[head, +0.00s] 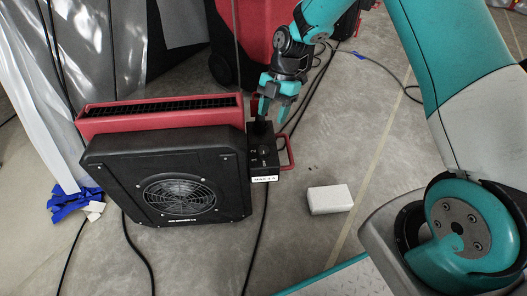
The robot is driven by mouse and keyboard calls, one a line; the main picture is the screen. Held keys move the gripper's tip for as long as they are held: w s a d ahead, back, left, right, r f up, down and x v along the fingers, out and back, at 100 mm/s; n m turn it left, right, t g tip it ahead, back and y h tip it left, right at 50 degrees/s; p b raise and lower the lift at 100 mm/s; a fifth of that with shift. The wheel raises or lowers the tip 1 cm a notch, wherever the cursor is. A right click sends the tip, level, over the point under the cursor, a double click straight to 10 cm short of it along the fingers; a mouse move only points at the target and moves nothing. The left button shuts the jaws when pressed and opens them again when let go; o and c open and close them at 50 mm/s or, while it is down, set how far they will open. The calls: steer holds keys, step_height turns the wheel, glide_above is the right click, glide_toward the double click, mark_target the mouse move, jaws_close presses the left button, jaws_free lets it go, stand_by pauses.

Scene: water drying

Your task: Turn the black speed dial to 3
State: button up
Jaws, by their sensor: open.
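The red and black fan unit (110,170) stands on the floor left of centre, with a round grille on its front. A small black control box (264,157) with white markings and a white label (264,179) is on its right side. My gripper (262,118) points down at the top of this box, with its teal fingers close to a dark part there. The fingers look apart. The speed dial is too small and too dark for me to tell apart from the box, and I cannot tell its setting or whether the fingers touch it.
A white block (330,199) lies on the floor right of the fan. A red handle (288,154) sticks out beside the control box. Black cables run over the floor. A larger red machine (240,40) stands behind. Plastic sheeting with blue tape (70,202) is at the left.

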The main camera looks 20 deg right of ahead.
mark_target(264, 150)
steer(key=b+x, duration=0.3)
steer(key=x, duration=0.8)
steer(key=shift+s+f+b, duration=0.1)
steer(key=shift+f+b, duration=0.15)
steer(key=shift+b, duration=0.05)
steer(key=c, duration=0.6)
